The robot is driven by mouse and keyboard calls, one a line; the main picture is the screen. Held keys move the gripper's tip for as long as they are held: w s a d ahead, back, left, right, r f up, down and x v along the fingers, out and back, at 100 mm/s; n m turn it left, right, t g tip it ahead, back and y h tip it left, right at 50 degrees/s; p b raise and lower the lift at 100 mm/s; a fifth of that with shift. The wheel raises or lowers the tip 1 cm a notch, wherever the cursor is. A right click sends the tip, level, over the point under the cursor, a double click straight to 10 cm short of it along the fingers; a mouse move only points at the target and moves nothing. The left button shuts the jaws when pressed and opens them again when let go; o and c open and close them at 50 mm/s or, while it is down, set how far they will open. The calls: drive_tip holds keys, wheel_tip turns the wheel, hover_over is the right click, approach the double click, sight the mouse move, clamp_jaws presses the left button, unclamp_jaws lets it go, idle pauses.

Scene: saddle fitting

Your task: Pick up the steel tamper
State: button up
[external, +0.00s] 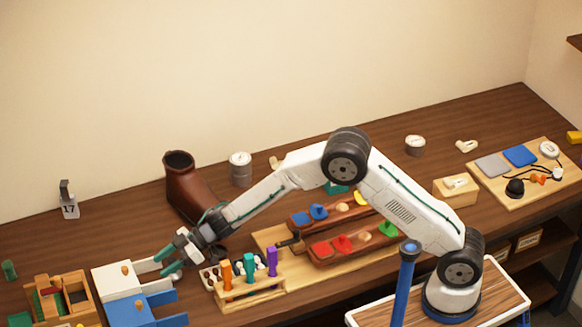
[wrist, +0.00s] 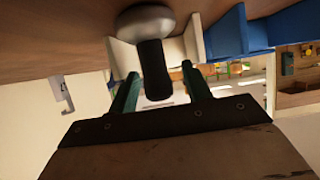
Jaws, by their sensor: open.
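The steel tamper (wrist: 146,18) shows in the wrist view with its rounded metal head against the wooden bench at the top of the picture. Its dark handle (wrist: 154,70) points down the picture, between the two green fingers of my gripper (wrist: 159,72). The fingers are open, with a gap visible on each side of the handle. I cannot tell how deep the handle sits between them. In the external view my gripper (external: 167,264) is low over the bench at the left, beside the white box.
The white box (external: 112,283) and blue box (external: 130,312) stand close left of my gripper. A rack of coloured-handled tools (external: 250,290) is close on the right. A brown boot (external: 188,190) stands behind. The back of the bench has free room.

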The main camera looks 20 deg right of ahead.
drive_tip(key=shift+c, duration=0.3)
clamp_jaws()
